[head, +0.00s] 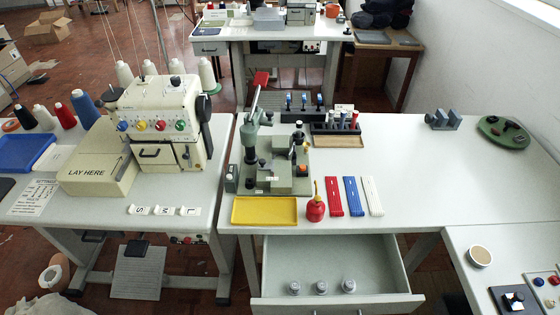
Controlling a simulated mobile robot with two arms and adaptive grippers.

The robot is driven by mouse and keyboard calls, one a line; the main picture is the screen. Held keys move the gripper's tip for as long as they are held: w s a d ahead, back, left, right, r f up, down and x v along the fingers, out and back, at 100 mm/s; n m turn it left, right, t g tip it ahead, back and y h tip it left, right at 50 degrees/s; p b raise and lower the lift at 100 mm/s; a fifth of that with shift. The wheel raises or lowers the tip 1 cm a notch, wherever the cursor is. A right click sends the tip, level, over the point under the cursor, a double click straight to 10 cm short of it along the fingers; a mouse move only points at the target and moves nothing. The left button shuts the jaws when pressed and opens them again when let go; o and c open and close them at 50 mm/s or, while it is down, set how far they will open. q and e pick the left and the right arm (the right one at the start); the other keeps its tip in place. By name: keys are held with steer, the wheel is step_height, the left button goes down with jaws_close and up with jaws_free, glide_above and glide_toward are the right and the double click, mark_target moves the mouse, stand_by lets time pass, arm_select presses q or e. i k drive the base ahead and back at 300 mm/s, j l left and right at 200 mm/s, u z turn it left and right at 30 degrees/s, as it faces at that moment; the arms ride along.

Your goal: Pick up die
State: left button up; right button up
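Three small grey metal cylinders, which may be dies, stand upright in a row in the open drawer: a left one (294,287), a middle one (322,287) and a right one (348,286). They stand apart from each other near the drawer's front. The drawer (385,270) is pulled out below the white table. On the table above is a green-grey press (275,165) with an upright lever. Markings on the cylinders are too small to read. Neither of my grippers shows in the head view.
A yellow tray (265,222), a red oil bottle (315,208) and red, blue and white strips (351,197) line the front of the white table (440,190). A sewing machine (160,120) stands left. A cup (480,256) is at lower right. The table's right middle is clear.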

mark_target(348, 286)
steer(key=z, duration=0.85)
